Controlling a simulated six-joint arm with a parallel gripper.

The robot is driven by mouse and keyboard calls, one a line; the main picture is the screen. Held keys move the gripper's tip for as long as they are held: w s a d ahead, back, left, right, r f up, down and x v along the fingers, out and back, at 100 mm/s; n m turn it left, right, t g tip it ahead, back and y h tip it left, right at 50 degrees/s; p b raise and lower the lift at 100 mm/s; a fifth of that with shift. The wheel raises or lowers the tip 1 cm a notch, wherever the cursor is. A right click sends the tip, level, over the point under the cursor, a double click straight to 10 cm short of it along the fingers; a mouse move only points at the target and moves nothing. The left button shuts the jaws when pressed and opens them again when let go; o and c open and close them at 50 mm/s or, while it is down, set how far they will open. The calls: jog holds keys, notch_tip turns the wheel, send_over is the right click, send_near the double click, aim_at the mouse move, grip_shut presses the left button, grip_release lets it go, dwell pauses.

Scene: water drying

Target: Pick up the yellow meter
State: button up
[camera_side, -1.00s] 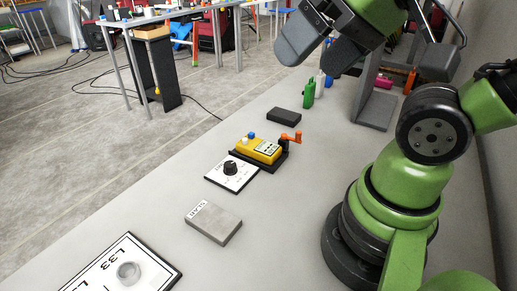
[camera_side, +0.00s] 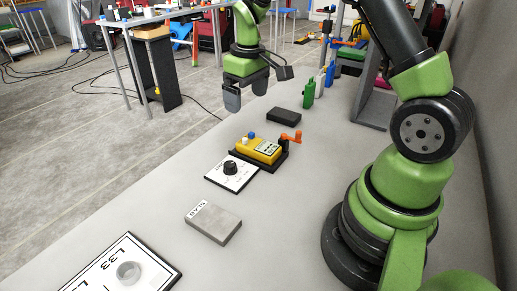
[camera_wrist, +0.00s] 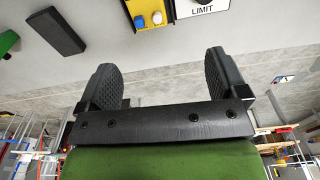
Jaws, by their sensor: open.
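The meter's end with the knobs (camera_wrist: 148,15) shows at the top edge of that view, partly cut off.
A dark block (camera_side: 284,116) and a green bottle-like item (camera_side: 308,93) stand beyond the meter. A white dial plate (camera_side: 226,180), a grey block (camera_side: 213,223) and a framed plate with a clear round piece (camera_side: 128,272) lie nearer. Bare table surrounds them.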

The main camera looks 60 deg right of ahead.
send_over(252, 142)
jog(key=shift+g, duration=0.4)
notch_tip(252, 142, down, 8)
jog(key=shift+a+f, duration=0.15)
jog(key=f, duration=0.5)
jog(key=shift+s+d+f, duration=0.1)
jog(key=shift+d+f, duration=0.1)
jog(key=shift+f, duration=0.2)
jog(key=c, duration=1.2)
jog(key=shift+o, duration=0.2)
jog(key=shift+r, duration=0.1)
